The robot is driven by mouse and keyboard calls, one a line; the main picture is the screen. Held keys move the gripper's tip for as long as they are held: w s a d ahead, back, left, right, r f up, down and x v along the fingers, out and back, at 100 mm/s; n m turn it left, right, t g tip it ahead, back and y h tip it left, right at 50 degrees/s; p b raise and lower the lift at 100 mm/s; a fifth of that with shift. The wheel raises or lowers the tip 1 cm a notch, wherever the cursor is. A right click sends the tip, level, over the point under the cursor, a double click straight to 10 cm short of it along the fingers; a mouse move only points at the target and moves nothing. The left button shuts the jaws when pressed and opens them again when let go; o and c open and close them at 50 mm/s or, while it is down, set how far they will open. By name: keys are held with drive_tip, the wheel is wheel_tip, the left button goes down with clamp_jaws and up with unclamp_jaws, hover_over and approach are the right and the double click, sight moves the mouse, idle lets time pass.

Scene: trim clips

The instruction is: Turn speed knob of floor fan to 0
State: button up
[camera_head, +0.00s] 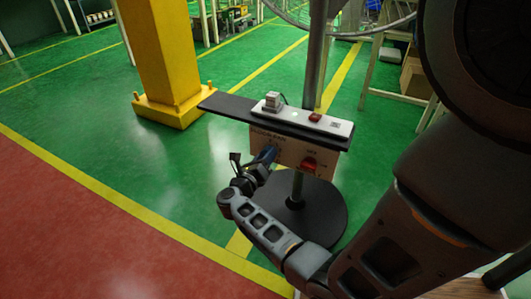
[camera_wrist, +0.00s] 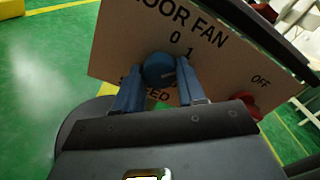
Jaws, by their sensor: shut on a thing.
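The floor fan's beige control panel (camera_wrist: 115,45) carries the words FLOOR FAN, with 0 and 1 above a blue round speed knob (camera_wrist: 157,66). In the wrist view the blue fingers of my gripper (camera_wrist: 160,72) are shut on this knob, one on each side. I cannot tell for sure which number the knob's mark points to. In the head view my gripper (camera_head: 264,158) reaches the left part of the panel front and hides the knob. A red switch (camera_wrist: 247,103) sits to the right of the knob, near the word OFF; it also shows in the head view (camera_head: 309,164).
A dark shelf (camera_head: 225,105) above the panel bears a white power strip (camera_head: 330,124) with a plug. The fan's pole (camera_head: 317,60) stands behind, on a round black base (camera_head: 325,215). A yellow column (camera_head: 160,60) stands back left; the green floor at left is clear.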

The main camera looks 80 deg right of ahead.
drive_tip(key=shift+r+n+p, duration=0.1)
drive_tip(key=shift+n+p, duration=2.2)
drive_tip(key=shift+n, duration=1.9)
drive_tip(key=o, duration=1.1)
drive_tip(key=shift+c, duration=0.2)
drive_tip(key=p+v, duration=0.1)
drive_tip(key=v, duration=0.6)
drive_tip(key=shift+a, duration=0.4)
drive_tip(key=shift+a+n, duration=0.1)
drive_tip(key=shift+n, duration=0.2)
